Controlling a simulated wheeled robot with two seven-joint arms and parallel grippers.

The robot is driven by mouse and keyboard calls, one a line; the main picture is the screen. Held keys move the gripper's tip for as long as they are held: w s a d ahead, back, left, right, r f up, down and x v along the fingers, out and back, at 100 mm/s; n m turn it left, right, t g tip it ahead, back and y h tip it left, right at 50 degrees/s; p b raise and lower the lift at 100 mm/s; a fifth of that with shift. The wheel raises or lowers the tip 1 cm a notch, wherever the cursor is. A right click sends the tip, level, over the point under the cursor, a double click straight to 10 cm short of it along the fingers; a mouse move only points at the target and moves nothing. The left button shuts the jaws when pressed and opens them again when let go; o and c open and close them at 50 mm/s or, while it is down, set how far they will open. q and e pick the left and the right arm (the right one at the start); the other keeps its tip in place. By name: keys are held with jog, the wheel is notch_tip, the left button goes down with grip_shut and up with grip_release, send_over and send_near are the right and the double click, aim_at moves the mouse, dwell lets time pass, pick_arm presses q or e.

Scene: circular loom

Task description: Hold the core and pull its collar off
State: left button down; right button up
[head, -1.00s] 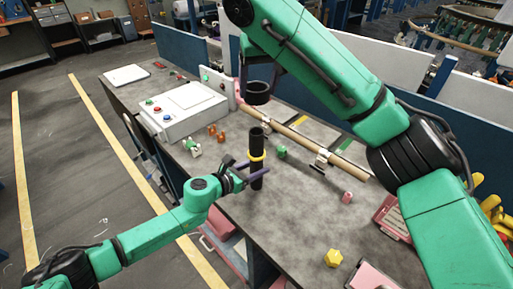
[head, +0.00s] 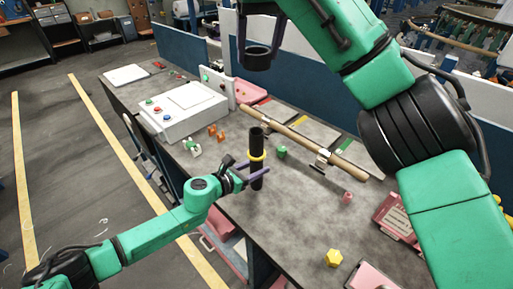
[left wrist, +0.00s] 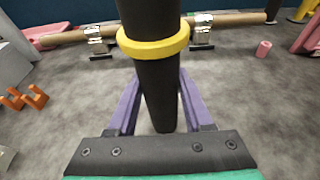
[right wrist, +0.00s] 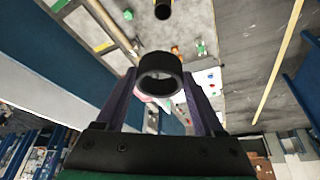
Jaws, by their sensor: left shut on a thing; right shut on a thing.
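A wooden rod (head: 290,135) lies in metal holders across the table behind the core. A white control box (head: 182,112) with buttons stands left. Small orange, green, pink and yellow pieces are scattered about.

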dwell(0.4)
pick_arm(q)
jog(key=shift+c, duration=1.1)
grip_release()
jog(key=v, duration=1.2)
